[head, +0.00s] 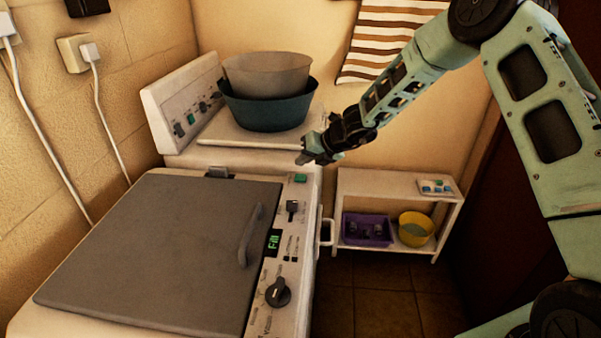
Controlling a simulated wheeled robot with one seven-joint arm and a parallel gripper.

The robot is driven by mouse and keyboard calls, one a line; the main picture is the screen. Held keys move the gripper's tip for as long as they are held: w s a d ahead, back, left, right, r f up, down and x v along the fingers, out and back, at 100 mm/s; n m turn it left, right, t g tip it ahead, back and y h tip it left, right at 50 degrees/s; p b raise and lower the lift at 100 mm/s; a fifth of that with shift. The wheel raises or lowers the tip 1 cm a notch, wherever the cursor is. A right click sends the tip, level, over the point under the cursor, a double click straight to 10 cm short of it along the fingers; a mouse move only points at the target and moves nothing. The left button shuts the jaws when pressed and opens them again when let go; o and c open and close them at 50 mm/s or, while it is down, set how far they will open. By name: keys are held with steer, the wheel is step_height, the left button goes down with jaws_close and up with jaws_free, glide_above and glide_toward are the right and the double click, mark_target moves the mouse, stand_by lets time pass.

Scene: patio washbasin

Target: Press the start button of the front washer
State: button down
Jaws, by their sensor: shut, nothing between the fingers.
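The front washer (45,322) is a white top loader with a closed grey lid (150,255). Its control strip runs along the right side. A green button (300,178) sits at the far end of that strip, beyond a small dark switch (292,208). My gripper (303,160) is shut and empty. In the picture its tip is just above the green button; I cannot tell whether they touch. The button's label is too small to read.
A second white machine (150,112) stands behind, with a grey basin (266,72) stacked in a teal one (268,112). A low white shelf (385,183) at the right holds a purple basket (366,230) and a yellow bucket (415,230). A handle (326,232) juts from the washer's side.

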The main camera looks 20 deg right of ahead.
steer(key=shift+r+p, duration=1)
steer(key=shift+r, duration=0.4)
